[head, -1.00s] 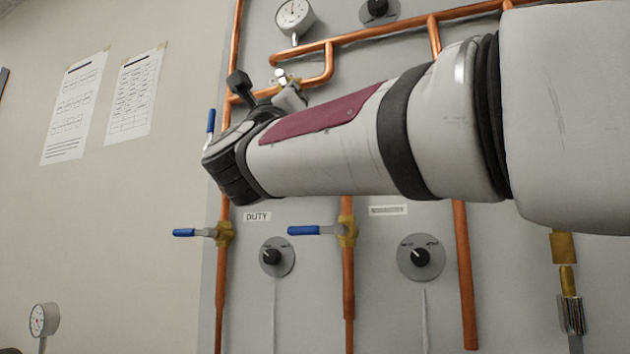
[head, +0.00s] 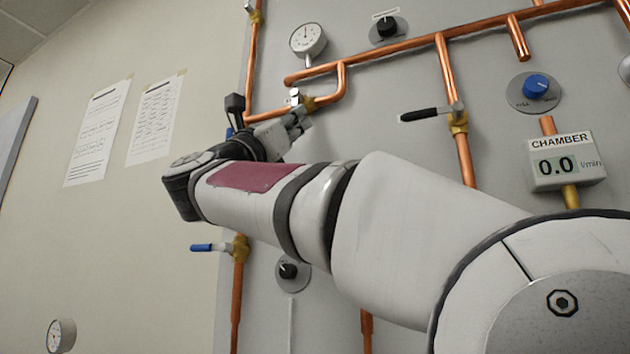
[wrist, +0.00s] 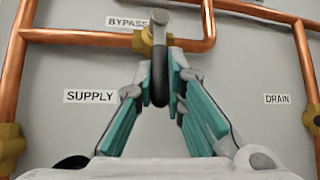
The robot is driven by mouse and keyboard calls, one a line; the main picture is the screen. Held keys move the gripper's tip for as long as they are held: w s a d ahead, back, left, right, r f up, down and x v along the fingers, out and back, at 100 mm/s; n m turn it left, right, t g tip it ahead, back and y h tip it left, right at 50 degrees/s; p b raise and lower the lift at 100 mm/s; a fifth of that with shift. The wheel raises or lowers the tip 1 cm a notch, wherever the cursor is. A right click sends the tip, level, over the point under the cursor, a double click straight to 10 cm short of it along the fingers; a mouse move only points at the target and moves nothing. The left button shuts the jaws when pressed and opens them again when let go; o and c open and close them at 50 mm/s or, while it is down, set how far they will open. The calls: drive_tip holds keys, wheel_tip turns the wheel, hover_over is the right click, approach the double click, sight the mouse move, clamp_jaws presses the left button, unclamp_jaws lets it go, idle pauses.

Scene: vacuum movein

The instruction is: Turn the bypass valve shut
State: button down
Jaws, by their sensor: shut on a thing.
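The bypass valve shows in the wrist view as a brass body (wrist: 144,42) on a copper pipe under the BYPASS label (wrist: 126,22). Its lever has a dark grip (wrist: 160,84) that points down in the picture, across the horizontal pipe. My gripper (wrist: 163,75) is shut on this grip, with one teal-padded finger on each side. In the head view the valve's brass body (head: 311,103) sits at the lower bend of the pipe loop. My gripper (head: 298,122) is just below it there, and the lever's grip is hidden behind the fingers.
A black-handled valve (head: 430,114) and the CHAMBER readout (head: 563,163), showing 0.0, are to the right. A blue-handled valve (head: 238,249) and a knob (head: 288,271) are below my arm. A dial gauge (head: 308,40) is above. The SUPPLY label (wrist: 90,96) is beside my gripper.

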drive_tip(key=shift+w, duration=0.1)
drive_tip(key=c, duration=1.6)
unclamp_jaws()
drive_tip(key=shift+c, duration=0.2)
drive_tip(key=v, duration=1.2)
drive_tip(key=shift+a, duration=0.1)
